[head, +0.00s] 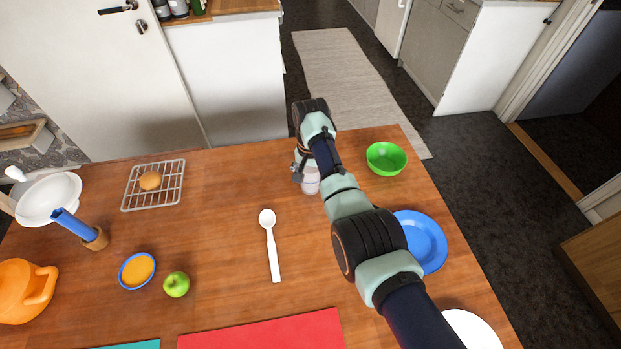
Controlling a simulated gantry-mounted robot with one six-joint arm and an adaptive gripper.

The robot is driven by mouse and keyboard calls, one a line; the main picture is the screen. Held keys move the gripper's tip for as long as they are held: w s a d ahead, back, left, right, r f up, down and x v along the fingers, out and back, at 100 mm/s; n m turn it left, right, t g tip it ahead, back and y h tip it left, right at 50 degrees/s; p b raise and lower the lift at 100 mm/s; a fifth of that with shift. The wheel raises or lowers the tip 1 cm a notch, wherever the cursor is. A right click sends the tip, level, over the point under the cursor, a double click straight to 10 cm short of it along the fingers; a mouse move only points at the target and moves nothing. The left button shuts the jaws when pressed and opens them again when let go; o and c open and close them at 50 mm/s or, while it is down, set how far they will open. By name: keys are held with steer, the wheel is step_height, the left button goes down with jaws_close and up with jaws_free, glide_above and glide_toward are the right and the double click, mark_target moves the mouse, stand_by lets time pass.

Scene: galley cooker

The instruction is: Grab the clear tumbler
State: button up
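A small clear, pale tumbler (312,184) stands near the far edge of the wooden table, right of its middle. My arm reaches in from the lower right, and its wrist is above the tumbler. My gripper (299,173) is at the tumbler's upper left side. The wrist and gripper cover the tumbler's top. I cannot tell whether the fingers touch it or how far apart they are.
A green bowl (386,158) and a blue plate (422,240) lie right of my arm. A white spoon (270,245) lies left of it. A wire rack (168,196), green apple (176,284) and orange jug (22,290) are farther left. The table (225,220) is clear between rack and spoon.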

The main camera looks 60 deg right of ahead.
steer(key=shift+f, duration=0.1)
steer(key=shift+c, duration=0.4)
steer(key=shift+r, duration=0.3)
step_height(320, 180, up, 20)
steer(key=p, duration=0.7)
steer(key=shift+f+p, duration=0.2)
steer(key=shift+p, duration=0.2)
steer(key=shift+c, duration=0.3)
